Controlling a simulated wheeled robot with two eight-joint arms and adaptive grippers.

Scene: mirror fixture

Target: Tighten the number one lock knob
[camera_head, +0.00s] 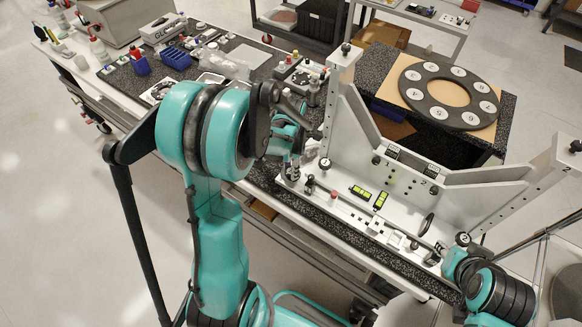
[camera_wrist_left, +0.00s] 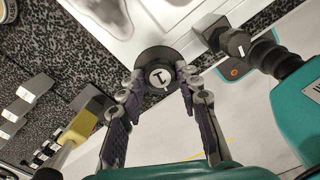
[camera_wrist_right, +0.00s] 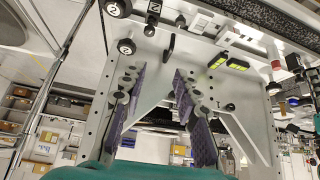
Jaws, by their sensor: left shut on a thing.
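The number one lock knob (camera_wrist_left: 160,77) is a dark round knob with a white cap marked 1, in the middle of the left wrist view. My left gripper (camera_wrist_left: 158,92) has its fingers on both sides of the knob and is shut on it. In the head view my left gripper (camera_head: 291,168) is at the left end of the pale fixture (camera_head: 405,190), and the arm hides part of that spot. My right gripper (camera_wrist_right: 158,76) is open with an empty gap, facing the fixture. Knobs marked 2 (camera_wrist_right: 127,46) show beyond its left finger.
Another dark knob (camera_wrist_left: 238,43) is close to the right of my left fingers. A yellow-and-grey tool (camera_wrist_left: 85,122) lies left of them. Green levels (camera_head: 360,192) sit on the fixture. A numbered dark ring (camera_head: 449,96) lies behind. Bottles and blue bins (camera_head: 176,58) fill the bench at left.

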